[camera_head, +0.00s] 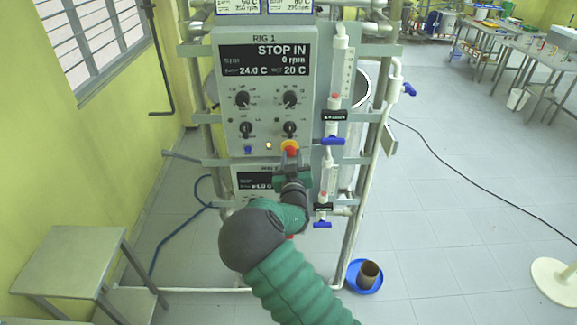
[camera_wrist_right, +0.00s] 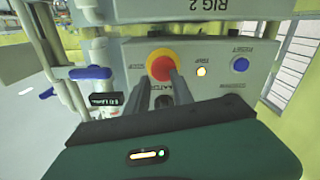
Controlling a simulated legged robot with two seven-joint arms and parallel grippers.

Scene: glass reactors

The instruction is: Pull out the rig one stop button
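The rig one panel (camera_head: 265,95) carries the label RIG 1, and its display reads STOP IN and 0 rpm. The red stop button (camera_head: 290,147) with its yellow ring is at the panel's lower edge; it also shows in the right wrist view (camera_wrist_right: 163,62). My right gripper (camera_head: 290,158) is just below and in front of the button. In the upside-down wrist view its two grey fingers (camera_wrist_right: 164,78) are apart, with their tips overlapping the button's edges. I cannot tell whether they touch it. My left gripper is not in view.
A lit amber lamp (camera_wrist_right: 201,72) and a blue reset button (camera_wrist_right: 240,65) sit beside the stop button. A second panel marked RIG 2 (camera_wrist_right: 210,8) is just below. Blue-handled valves (camera_head: 332,141) stand at the right. A grey side table (camera_head: 70,262) is at the left.

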